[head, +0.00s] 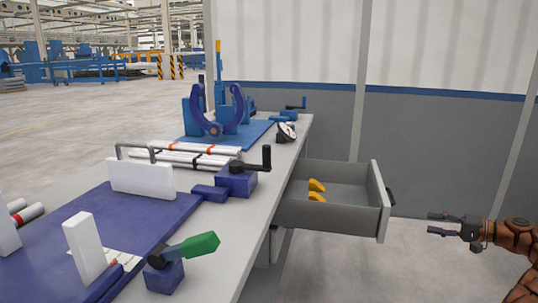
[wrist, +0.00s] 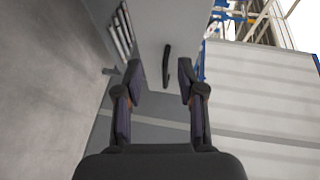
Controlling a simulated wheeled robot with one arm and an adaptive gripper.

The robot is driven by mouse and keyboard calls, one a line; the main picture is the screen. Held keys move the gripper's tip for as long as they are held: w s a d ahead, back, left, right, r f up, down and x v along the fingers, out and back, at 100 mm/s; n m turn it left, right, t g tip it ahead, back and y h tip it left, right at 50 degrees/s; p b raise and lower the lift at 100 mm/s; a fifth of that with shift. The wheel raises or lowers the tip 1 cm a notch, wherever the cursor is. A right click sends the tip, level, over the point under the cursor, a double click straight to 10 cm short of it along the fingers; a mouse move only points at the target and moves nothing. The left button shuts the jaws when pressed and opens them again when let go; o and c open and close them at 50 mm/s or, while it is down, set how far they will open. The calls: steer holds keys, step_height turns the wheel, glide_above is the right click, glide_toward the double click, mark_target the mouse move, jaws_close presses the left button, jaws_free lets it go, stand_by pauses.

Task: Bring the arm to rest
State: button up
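My gripper (head: 440,224) is at the right in the head view, pointing left toward the open drawer. In the wrist view my gripper (wrist: 160,85) has its two fingers well apart with nothing between them. The drawer (head: 330,213) stands pulled out from the workbench, and its dark handle (head: 391,196) faces my gripper with a gap between them. The handle also shows in the wrist view (wrist: 167,65), beyond the fingertips. Two yellow pieces (head: 317,190) lie inside the drawer.
The workbench (head: 245,240) carries blue clamps, white blocks (head: 141,179), a green-handled lever (head: 200,246) and several pipes (head: 190,152). A grey wall (head: 440,140) stands behind the drawer. The floor (head: 340,270) below the drawer is clear.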

steer(key=a+r+g+p, duration=0.4)
steer(key=a+r+p, duration=0.5)
steer(key=a+r, duration=0.9)
steer(key=s+a+r+n+g+h+p, duration=0.1)
steer(key=s+a+r+g+p, duration=0.15)
steer(key=s+a, duration=0.4)
steer(key=s+a+r+n+g+h+p, duration=0.1)
steer(key=s+a+r+p, duration=0.25)
steer(key=a, duration=0.55)
steer(key=s+a+r+n+g+h+p, duration=0.1)
steer(key=s+a+r+g+h+p, duration=0.2)
steer(key=s, duration=0.7)
steer(key=s+a+r+n+h+p, duration=0.15)
steer(key=s+a+p, duration=0.3)
steer(key=s, duration=0.45)
steer(key=s+d+n+h+p, duration=0.1)
steer(key=s+d+h+p, duration=0.2)
steer(key=s, duration=0.7)
steer(key=s+d+n+h+p, duration=0.1)
steer(key=s+d+h+p, duration=0.2)
steer(key=s+p, duration=0.3)
steer(key=s+d+g, duration=0.1)
steer(key=s, duration=0.4)
steer(key=shift+d+r, duration=0.25)
steer(key=shift+r, duration=0.15)
